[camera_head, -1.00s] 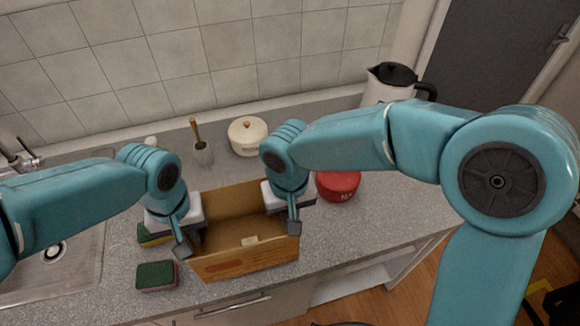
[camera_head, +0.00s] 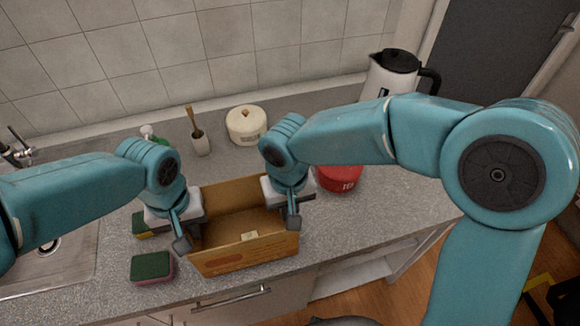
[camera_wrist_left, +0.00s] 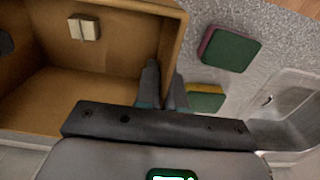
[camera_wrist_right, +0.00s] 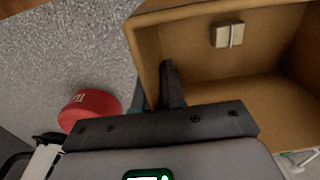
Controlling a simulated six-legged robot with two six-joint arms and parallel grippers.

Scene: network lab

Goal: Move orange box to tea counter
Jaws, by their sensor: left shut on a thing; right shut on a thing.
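The orange box (camera_head: 245,262) is an open, brown-orange carton over the front part of the grey counter (camera_head: 350,222). My left gripper (camera_head: 187,238) is shut on its left wall, with one finger inside and one outside, as the left wrist view (camera_wrist_left: 163,90) shows. My right gripper (camera_head: 293,220) is shut on its right wall in the same way, also seen in the right wrist view (camera_wrist_right: 155,90). A small pale block (camera_wrist_right: 228,35) shows on the box's inner wall. I cannot tell whether the box's bottom touches the counter.
Two green sponges (camera_head: 151,267) lie left of the box, beside the sink (camera_head: 45,255). A red tin (camera_head: 340,178) stands close right. A white pot (camera_head: 246,125), a brush holder (camera_head: 198,138) and a kettle (camera_head: 393,72) stand behind. The right front counter is clear.

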